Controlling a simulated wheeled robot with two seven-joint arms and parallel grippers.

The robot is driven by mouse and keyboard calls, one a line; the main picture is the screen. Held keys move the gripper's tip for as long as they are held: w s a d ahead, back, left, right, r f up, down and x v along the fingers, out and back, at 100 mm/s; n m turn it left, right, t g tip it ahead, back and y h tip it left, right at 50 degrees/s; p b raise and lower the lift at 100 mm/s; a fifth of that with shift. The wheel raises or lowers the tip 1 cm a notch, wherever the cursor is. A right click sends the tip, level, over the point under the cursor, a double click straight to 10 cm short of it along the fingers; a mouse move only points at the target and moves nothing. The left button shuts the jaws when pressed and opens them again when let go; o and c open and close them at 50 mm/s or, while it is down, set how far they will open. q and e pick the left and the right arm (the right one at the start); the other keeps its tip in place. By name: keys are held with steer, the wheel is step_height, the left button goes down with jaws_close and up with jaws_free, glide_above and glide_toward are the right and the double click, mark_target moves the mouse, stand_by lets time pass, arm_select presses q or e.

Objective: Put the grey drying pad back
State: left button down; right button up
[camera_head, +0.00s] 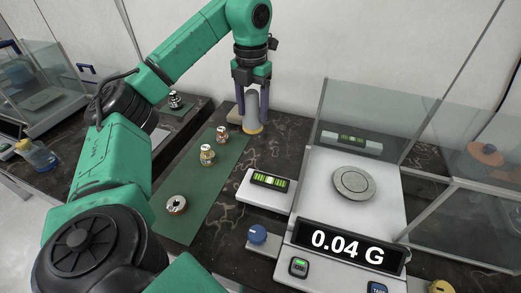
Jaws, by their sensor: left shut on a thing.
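My left gripper (252,108) points down at the back of the dark bench and is shut on a grey, tapered piece (251,101) with a yellowish bottom rim. This piece appears to be the grey drying pad. It is upright between the fingers, with its bottom at or just above the bench top; I cannot tell whether it touches. A small beige item (235,116) shows just left of its base, partly hidden. My right gripper is not in view.
The balance (322,200) with a round pan (354,183) and glass panels reads 0.04 G. A spirit level (269,181) and blue knob (257,234) are beside it. Bare bench (287,130) lies right of the gripper.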

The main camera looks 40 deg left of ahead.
mark_target(254, 129)
arm_select(q)
step_height(254, 129, down, 7)
steer(key=shift+w+d+r+b, duration=0.1)
steer(key=shift+w+b, duration=0.05)
steer(key=shift+b, duration=0.8)
step_height(254, 129, down, 7)
steer(key=shift+d, duration=0.1)
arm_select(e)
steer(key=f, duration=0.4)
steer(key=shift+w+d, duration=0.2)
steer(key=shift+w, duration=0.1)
arm_select(q)
steer(key=shift+c, duration=0.4)
jaws_free()
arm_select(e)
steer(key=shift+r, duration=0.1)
arm_select(q)
step_height(254, 129, up, 12)
steer(key=shift+f+p, duration=0.2)
steer(key=shift+p, duration=1.05)
steer(key=shift+r, duration=0.35)
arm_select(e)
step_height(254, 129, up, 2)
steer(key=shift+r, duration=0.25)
